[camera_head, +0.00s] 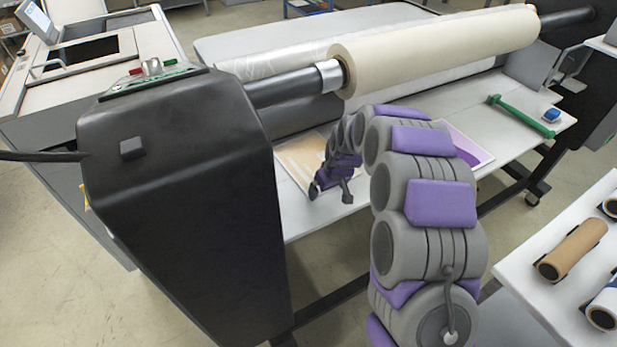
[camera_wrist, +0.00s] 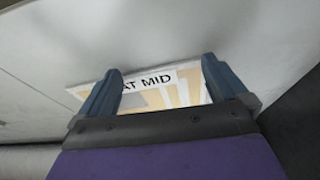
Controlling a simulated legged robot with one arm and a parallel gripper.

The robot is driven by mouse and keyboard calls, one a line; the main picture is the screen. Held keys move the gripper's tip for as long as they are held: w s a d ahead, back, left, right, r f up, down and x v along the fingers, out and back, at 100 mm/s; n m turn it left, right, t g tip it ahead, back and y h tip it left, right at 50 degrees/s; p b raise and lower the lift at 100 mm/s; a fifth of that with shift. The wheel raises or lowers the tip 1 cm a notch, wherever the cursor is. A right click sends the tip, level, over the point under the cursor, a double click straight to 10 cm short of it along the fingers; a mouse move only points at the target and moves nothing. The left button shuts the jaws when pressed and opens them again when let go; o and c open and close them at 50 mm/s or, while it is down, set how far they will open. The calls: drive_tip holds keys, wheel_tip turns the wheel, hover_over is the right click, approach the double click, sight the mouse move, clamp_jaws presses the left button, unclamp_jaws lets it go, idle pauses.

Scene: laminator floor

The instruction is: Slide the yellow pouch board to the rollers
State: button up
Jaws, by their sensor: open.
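The yellow pouch board (camera_head: 300,158) lies flat on the laminator's feed table, in front of the rollers. It is pale yellow-orange with a light edge, and my arm hides its right part. In the wrist view the board (camera_wrist: 160,94) shows between the fingers, with a white label reading "AT MID", partly cut off. My gripper (camera_head: 330,188) is over or beside the board's near right part. In the wrist view my gripper (camera_wrist: 158,68) has its two blue-grey fingers wide apart; contact with the board cannot be told.
A purple-and-white board (camera_head: 472,150) lies right of my arm. A green bar (camera_head: 522,116) and a small blue item (camera_head: 551,114) are on the table's right end. The black machine housing (camera_head: 180,150) stands close on the left. A rack with rolls (camera_head: 570,249) is at right.

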drive_tip(key=shift+w+a, duration=0.7)
drive_tip(key=shift+w, duration=0.25)
drive_tip(key=shift+s+d, duration=0.15)
drive_tip(key=shift+s, duration=0.1)
idle(0.6)
drive_tip(key=shift+w+d, duration=0.15)
drive_tip(key=shift+w+d, duration=0.7)
drive_tip(key=shift+d, duration=0.35)
drive_tip(key=shift+w+a+p, duration=0.4)
drive_tip(key=shift+w+a, duration=0.3)
drive_tip(key=shift+w, duration=0.3)
drive_tip(key=shift+s+d, duration=0.35)
drive_tip(key=shift+s, duration=0.2)
idle(0.6)
drive_tip(key=shift+p+v, duration=0.65)
drive_tip(key=shift+v, duration=1.85)
drive_tip(key=shift+s+d+r, duration=0.1)
drive_tip(key=shift+s+r, duration=0.05)
drive_tip(key=shift+r, duration=0.5)
